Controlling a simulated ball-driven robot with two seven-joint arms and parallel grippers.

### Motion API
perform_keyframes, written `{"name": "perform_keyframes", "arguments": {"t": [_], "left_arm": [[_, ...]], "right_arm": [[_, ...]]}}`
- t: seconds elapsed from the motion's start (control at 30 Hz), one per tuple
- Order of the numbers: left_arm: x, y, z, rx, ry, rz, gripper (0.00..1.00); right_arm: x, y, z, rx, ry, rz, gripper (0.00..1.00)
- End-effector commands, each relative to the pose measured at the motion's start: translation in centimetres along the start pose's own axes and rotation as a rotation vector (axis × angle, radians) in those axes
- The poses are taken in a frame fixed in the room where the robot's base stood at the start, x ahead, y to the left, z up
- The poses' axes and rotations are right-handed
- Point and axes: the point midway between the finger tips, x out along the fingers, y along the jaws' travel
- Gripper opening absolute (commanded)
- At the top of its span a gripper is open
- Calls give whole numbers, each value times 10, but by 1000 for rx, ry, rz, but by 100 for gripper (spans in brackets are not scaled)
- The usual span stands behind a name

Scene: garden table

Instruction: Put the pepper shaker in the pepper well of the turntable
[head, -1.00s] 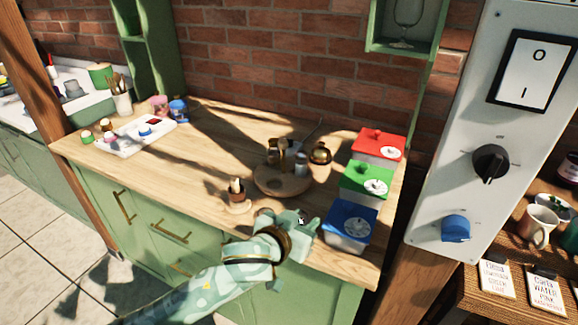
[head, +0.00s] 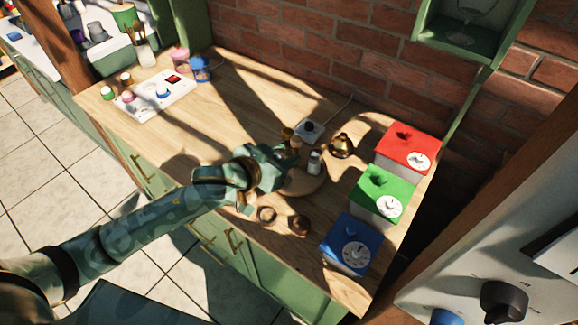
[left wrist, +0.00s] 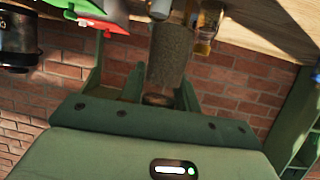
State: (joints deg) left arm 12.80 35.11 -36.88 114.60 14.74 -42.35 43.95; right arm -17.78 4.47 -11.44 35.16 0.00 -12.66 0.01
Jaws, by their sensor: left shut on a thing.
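The round wooden turntable (head: 303,188) lies near the middle of the wooden counter. A small light shaker with a grey top (head: 314,162) and a bottle (head: 295,146) stand on it. My left gripper (head: 277,170) is at the turntable's left edge. It is shut on the pepper shaker, a dark speckled cylinder (left wrist: 168,60) between the green fingers in the left wrist view. In the head view, the gripper hides the shaker. I cannot see the pepper well or tell whether the shaker touches the turntable. My right gripper is not in view.
Blue (head: 347,245), green (head: 379,195) and red (head: 405,148) boxes stand right of the turntable. Two small brown round things (head: 267,215) (head: 299,225) lie in front. A brass pot (head: 341,146) stands behind. The left counter middle is clear.

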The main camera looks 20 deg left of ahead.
Motion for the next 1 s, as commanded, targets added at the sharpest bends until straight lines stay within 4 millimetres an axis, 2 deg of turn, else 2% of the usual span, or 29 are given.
{"name": "perform_keyframes", "arguments": {"t": [0.03,0.1,0.3,0.57,0.8,1.0], "left_arm": [[14,-6,8,0,-2,-1,7],[28,-12,19,0,-3,-1,7],[52,-21,32,-1,0,1,7],[61,-25,36,-1,0,1,7],[78,-27,69,0,-2,2,7],[77,-27,67,0,0,2,7]], "right_arm": [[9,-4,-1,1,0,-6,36],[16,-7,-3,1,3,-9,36],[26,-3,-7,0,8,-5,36],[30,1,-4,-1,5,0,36],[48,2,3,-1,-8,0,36],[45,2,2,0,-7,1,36]]}}
